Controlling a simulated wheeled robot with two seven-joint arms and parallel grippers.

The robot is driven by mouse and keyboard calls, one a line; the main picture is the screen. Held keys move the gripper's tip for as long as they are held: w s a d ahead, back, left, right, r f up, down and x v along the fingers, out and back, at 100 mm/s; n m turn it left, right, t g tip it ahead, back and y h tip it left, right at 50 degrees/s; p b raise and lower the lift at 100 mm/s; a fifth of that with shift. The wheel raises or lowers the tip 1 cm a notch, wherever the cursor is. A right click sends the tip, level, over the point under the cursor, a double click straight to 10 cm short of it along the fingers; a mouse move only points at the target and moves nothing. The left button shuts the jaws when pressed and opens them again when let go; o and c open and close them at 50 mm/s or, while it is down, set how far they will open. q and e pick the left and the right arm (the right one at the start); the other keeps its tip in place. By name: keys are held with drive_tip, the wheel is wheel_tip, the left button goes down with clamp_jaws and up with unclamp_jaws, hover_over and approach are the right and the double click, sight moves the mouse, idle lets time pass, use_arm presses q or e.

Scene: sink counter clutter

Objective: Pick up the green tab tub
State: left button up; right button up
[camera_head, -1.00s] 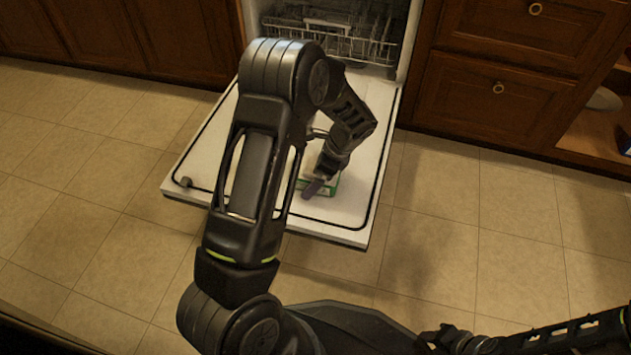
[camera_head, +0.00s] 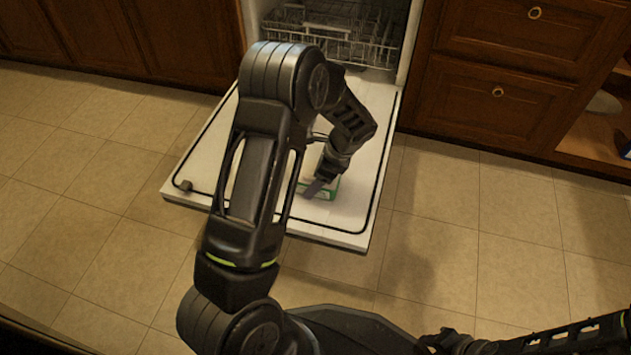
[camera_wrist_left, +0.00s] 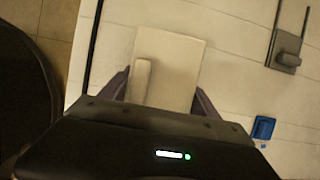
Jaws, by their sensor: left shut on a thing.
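The green tab tub (camera_head: 330,191) rests on the inner face of the open dishwasher door, mostly hidden by my left gripper (camera_head: 315,187). Its green side and a pale part show in the head view. In the left wrist view the tub (camera_wrist_left: 178,65) shows a pale cream top with a raised rounded bar. The fingers of my left gripper (camera_wrist_left: 160,90) are on its two sides, shut on it. I cannot see a gap under the tub. My right gripper (camera_head: 440,340) is at the bottom edge, far from the tub, and its jaws are unclear.
The open dishwasher door (camera_head: 355,215) lies flat, with a wire rack (camera_head: 330,40) behind it. A blue piece (camera_wrist_left: 264,127) and a grey latch (camera_wrist_left: 288,55) are on the door near the tub. Wooden cabinets (camera_head: 490,100) stand right; the tiled floor is clear.

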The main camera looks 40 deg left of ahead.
use_arm(q)
drive_tip(key=c, duration=0.8)
drive_tip(key=shift+r, duration=0.1)
wheel_tip(320, 180, up, 10)
drive_tip(key=p, duration=0.5)
